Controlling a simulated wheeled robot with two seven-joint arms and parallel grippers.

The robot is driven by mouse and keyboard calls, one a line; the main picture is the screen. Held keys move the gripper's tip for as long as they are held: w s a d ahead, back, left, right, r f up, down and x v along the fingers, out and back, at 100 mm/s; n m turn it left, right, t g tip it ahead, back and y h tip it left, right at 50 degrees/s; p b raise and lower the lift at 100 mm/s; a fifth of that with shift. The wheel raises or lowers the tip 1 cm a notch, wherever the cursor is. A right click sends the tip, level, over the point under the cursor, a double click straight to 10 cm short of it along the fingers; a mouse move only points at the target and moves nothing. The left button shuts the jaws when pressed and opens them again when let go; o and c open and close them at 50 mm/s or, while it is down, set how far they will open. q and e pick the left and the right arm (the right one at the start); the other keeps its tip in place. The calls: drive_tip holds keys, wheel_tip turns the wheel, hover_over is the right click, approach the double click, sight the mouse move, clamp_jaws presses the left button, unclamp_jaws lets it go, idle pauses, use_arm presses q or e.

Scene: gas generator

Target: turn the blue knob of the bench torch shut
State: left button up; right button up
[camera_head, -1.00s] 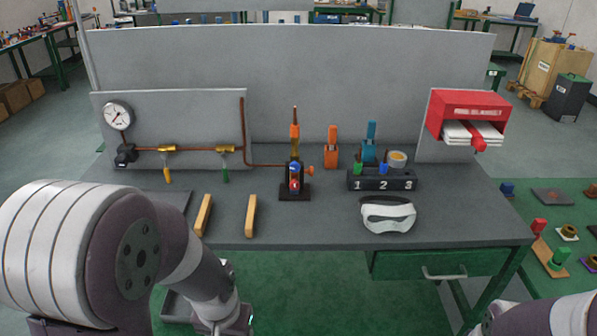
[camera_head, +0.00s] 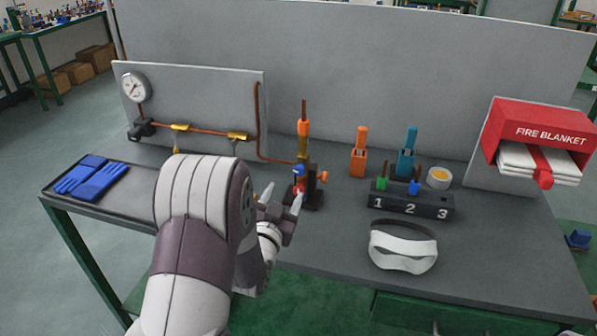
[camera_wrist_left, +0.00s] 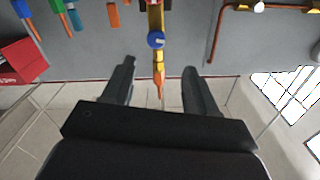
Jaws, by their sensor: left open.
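The bench torch (camera_head: 303,148) stands upright on the bench, with a brass and orange upper part and a dark base. Its blue knob (camera_head: 298,170) faces me, above a red part and left of an orange side knob (camera_head: 323,176). My left gripper (camera_head: 284,190) is open and empty, just in front of the torch and slightly left of it. In the left wrist view the blue knob (camera_wrist_left: 155,40) lies ahead of the open left gripper (camera_wrist_left: 159,68), roughly between the lines of its fingers and apart from them. My right gripper is out of view.
A numbered block (camera_head: 410,202) with small coloured items stands right of the torch, with white goggles (camera_head: 402,248) in front. Orange (camera_head: 359,150) and teal (camera_head: 407,152) tools stand behind. A gauge panel (camera_head: 205,95) is at left, with blue gloves (camera_head: 90,178) on the bench.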

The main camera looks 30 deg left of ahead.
sight(299, 172)
use_arm(q)
drive_tip(key=x, duration=0.4)
drive_tip(key=d+x, duration=0.1)
drive_tip(key=x, duration=0.1)
drive_tip(key=shift+w+d+f, duration=0.1)
drive_tip(key=shift+f, duration=0.15)
drive_tip(key=x, duration=0.2)
drive_tip(key=shift+w+a+r+p, duration=0.1)
drive_tip(key=shift+w+a+p, duration=0.1)
drive_tip(key=shift+a+p, duration=0.15)
drive_tip(key=shift+w+a, duration=0.1)
drive_tip(key=shift+w, duration=0.55)
drive_tip(key=shift+s, duration=0.1)
drive_tip(key=c, duration=1)
drive_tip(key=shift+c, duration=0.2)
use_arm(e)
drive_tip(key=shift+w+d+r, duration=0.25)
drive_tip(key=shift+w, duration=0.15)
